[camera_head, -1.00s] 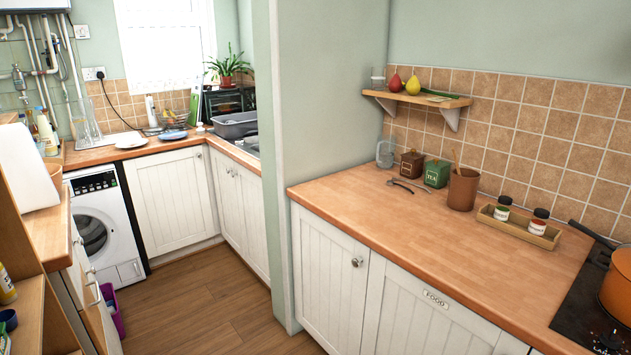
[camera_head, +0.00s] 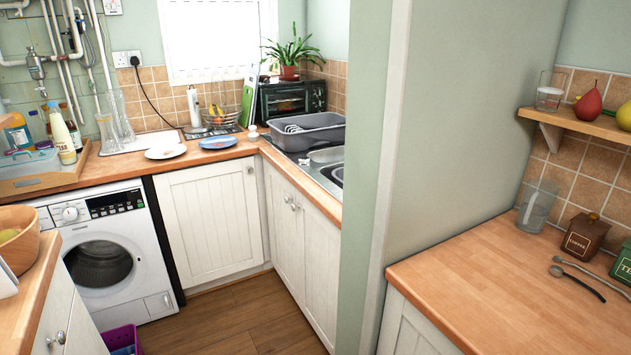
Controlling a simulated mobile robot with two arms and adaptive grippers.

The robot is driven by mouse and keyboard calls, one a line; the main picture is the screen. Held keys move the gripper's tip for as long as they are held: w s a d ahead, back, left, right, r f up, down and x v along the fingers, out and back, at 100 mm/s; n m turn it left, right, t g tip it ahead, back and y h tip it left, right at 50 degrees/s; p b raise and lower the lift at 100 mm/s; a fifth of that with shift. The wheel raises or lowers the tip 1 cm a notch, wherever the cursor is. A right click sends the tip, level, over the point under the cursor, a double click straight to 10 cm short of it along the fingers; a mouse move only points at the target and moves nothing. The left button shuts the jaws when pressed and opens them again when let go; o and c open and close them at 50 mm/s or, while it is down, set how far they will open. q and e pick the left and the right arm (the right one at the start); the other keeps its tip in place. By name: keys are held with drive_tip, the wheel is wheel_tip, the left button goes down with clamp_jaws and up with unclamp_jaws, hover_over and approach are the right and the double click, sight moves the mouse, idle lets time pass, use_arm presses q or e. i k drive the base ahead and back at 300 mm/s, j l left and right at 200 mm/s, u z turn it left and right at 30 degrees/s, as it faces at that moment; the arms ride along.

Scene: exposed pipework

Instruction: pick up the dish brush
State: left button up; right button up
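I cannot clearly make out a dish brush. A grey dish tub (camera_head: 308,131) stands at the sink (camera_head: 322,170), with a white slotted item (camera_head: 293,128) at its left side, too small to identify. Two thin long-handled utensils (camera_head: 578,278) lie on the right worktop (camera_head: 480,290); one looks like a metal spoon, the other has a dark handle and a small round end. Neither of my grippers is in view.
A wall end (camera_head: 375,150) separates the right worktop from the sink area. A washing machine (camera_head: 105,255), white cupboards (camera_head: 210,220) and a purple crate (camera_head: 122,338) border the wooden floor (camera_head: 230,320). A wooden bowl (camera_head: 20,238) stands at the left. The floor between is clear.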

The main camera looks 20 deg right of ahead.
sight(254, 136)
drive_tip(key=i+z, duration=0.25)
drive_tip(key=i, duration=0.15)
drive_tip(key=i+j+z, duration=0.15)
drive_tip(key=i+z, duration=0.15)
drive_tip(key=i+j+z, duration=0.25)
drive_tip(key=i, duration=0.15)
drive_tip(key=i+j+z, duration=0.15)
drive_tip(key=i+z, duration=0.2)
drive_tip(key=i+j+z, duration=0.2)
drive_tip(key=z, duration=0.15)
drive_tip(key=i+j+z, duration=0.35)
drive_tip(key=u, duration=1.3)
drive_tip(key=i+j, duration=0.25)
drive_tip(key=i, duration=0.2)
drive_tip(key=i+j, duration=0.25)
drive_tip(key=i, duration=0.2)
